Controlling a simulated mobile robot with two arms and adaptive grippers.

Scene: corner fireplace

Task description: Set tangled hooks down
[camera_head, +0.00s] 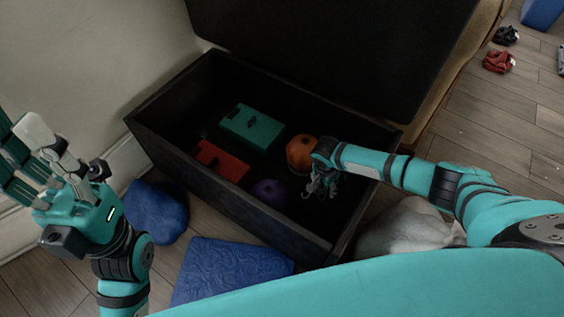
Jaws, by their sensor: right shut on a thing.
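My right gripper (323,172) reaches into the black chest from the right and is shut on the tangled hooks (318,187). They look like a small grey, spiky cluster, partly hidden by the fingers and dark shadow. They are over the chest's right part, beside an orange round object (299,153). I cannot tell whether they touch the chest floor. My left gripper (32,150) is raised at the left, outside the chest, with its fingers spread and empty.
The open black chest (228,205) also holds a green block (251,128), a red block (219,160) and a purple ball (268,192). Its lid (340,45) stands up behind. A blue cushion (228,270), a blue lump (158,211) and a pale bundle (405,229) lie outside.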

